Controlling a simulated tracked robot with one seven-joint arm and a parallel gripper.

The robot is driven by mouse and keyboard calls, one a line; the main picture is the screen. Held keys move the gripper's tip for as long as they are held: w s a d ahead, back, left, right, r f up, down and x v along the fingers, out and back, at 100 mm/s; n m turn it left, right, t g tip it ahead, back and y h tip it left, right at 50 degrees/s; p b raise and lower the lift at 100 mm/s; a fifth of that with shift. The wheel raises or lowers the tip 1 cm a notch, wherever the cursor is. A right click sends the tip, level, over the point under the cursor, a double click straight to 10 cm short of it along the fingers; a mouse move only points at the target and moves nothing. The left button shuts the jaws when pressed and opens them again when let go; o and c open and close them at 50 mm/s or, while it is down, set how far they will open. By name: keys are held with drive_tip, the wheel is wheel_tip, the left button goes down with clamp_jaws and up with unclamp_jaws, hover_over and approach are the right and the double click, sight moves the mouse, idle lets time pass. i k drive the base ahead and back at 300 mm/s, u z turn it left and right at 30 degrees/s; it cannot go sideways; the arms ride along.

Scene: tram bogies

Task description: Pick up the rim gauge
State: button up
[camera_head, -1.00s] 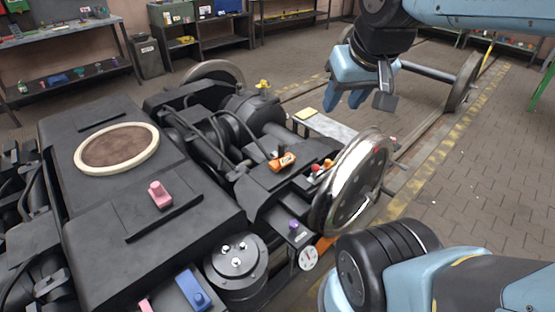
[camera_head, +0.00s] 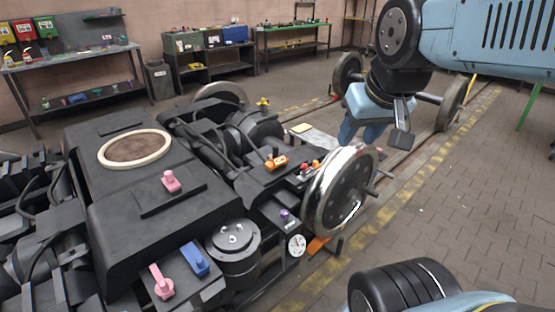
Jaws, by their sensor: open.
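I cannot tell for certain which small object is the rim gauge. An orange tool (camera_head: 277,163) lies on the black bogie (camera_head: 115,225), left of the shiny wheel (camera_head: 338,190). Small red-topped parts (camera_head: 309,167) sit between it and the wheel. A round white dial (camera_head: 296,245) shows at the bogie's near side, below a purple knob (camera_head: 284,215). My gripper (camera_head: 361,134) is open, with blue fingers pointing down. It appears above and behind the shiny wheel, apart from the orange tool, with nothing visible between the fingers.
Pink pieces (camera_head: 171,182) and a blue block (camera_head: 195,260) lie on the bogie. A pale platform (camera_head: 314,138) with a yellow item stands behind the wheel. A loose wheelset (camera_head: 450,104) stands farther back. Workbenches line the wall. The paved floor at right is clear.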

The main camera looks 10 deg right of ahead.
sight(275, 161)
drive_tip(key=u, duration=0.95)
drive_tip(key=i, duration=0.1)
drive_tip(key=z, duration=3.25)
drive_tip(key=i, duration=1.25)
drive_tip(key=u, duration=2.8)
drive_tip(key=i, duration=0.3)
drive_tip(key=u, duration=0.25)
